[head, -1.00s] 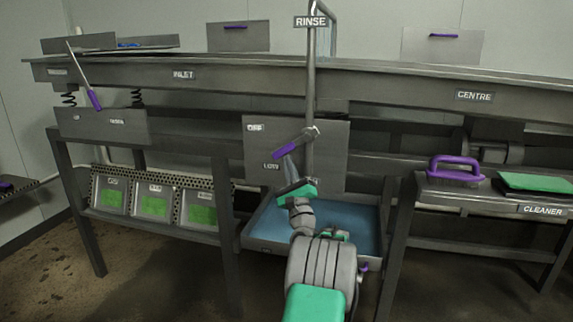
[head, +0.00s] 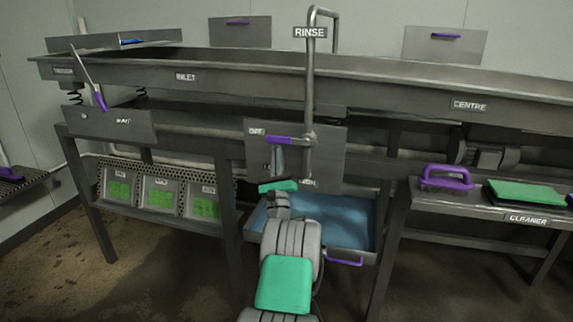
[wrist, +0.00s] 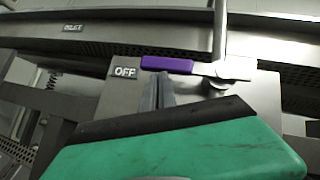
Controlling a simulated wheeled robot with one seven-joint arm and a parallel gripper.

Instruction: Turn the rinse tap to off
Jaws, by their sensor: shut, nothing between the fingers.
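The rinse tap has a purple lever handle (head: 279,140) on a grey pipe (head: 311,100) under the RINSE sign (head: 310,32). The lever is about level and points left toward the OFF label (head: 256,132) on the grey back plate (head: 333,165). In the wrist view the purple lever (wrist: 167,64) also lies level, with OFF (wrist: 124,72) at its left end. My gripper (head: 277,148) is shut and empty, its fingertips just below the lever. In the wrist view the fingers (wrist: 158,85) reach up to the lever's underside; whether they touch cannot be told. The lower label is mostly hidden behind my arm.
A blue basin (head: 345,222) with a purple handle (head: 345,262) lies below the tap. A shelf of green-filled trays (head: 160,197) is at left. A purple-handled brush (head: 447,178) and a green pad (head: 527,191) sit on the right bench.

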